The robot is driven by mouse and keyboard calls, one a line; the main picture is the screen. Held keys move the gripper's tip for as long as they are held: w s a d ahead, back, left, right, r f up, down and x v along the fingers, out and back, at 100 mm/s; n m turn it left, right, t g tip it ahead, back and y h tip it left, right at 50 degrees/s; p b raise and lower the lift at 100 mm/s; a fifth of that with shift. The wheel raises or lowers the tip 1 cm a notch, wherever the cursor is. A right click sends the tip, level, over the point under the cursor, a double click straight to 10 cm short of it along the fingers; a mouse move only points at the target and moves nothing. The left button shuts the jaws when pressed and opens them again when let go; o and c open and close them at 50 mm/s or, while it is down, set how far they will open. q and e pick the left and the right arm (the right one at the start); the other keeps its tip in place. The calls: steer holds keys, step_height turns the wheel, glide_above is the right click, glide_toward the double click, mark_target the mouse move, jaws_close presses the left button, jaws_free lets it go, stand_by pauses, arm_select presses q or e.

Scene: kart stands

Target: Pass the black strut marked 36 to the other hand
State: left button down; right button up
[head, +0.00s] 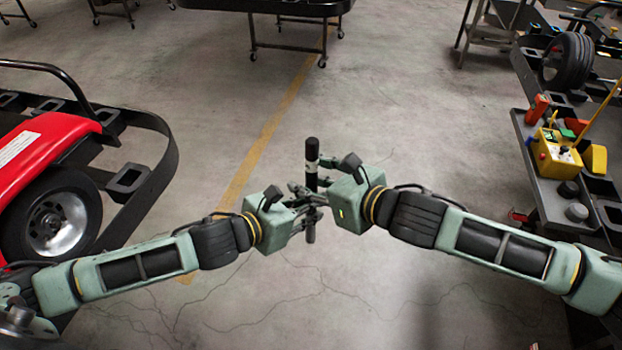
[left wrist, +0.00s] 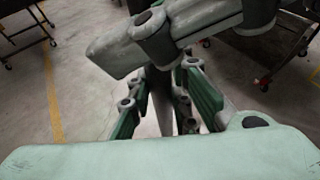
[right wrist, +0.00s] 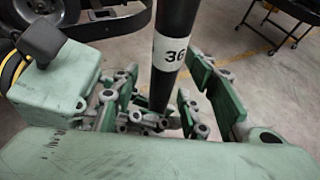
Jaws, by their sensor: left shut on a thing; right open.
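The black strut (head: 312,150) stands upright in the middle of the head view, with a white band near its upper part. The right wrist view shows the strut (right wrist: 174,30) large, with 36 on the white band. My left gripper (head: 308,203) is shut on the strut below the band. My right gripper (head: 322,184) is at the strut from the right, its fingers open on either side of it in the right wrist view (right wrist: 165,118). In the left wrist view my left fingers (left wrist: 160,105) show, and the other gripper's fingers hide most of the strut.
A red kart (head: 40,150) with a black bumper stands at the left. A wheeled stand (head: 290,45) is at the back. The floor between is clear.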

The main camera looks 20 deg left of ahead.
arm_select(q)
steer(key=shift+r, duration=0.1)
arm_select(e)
steer(key=shift+c, duration=0.2)
jaws_close()
steer(key=shift+s, duration=0.1)
arm_select(q)
steer(key=c, duration=1.5)
jaws_free()
steer(key=shift+c, duration=0.2)
arm_select(e)
steer(key=shift+r, duration=0.15)
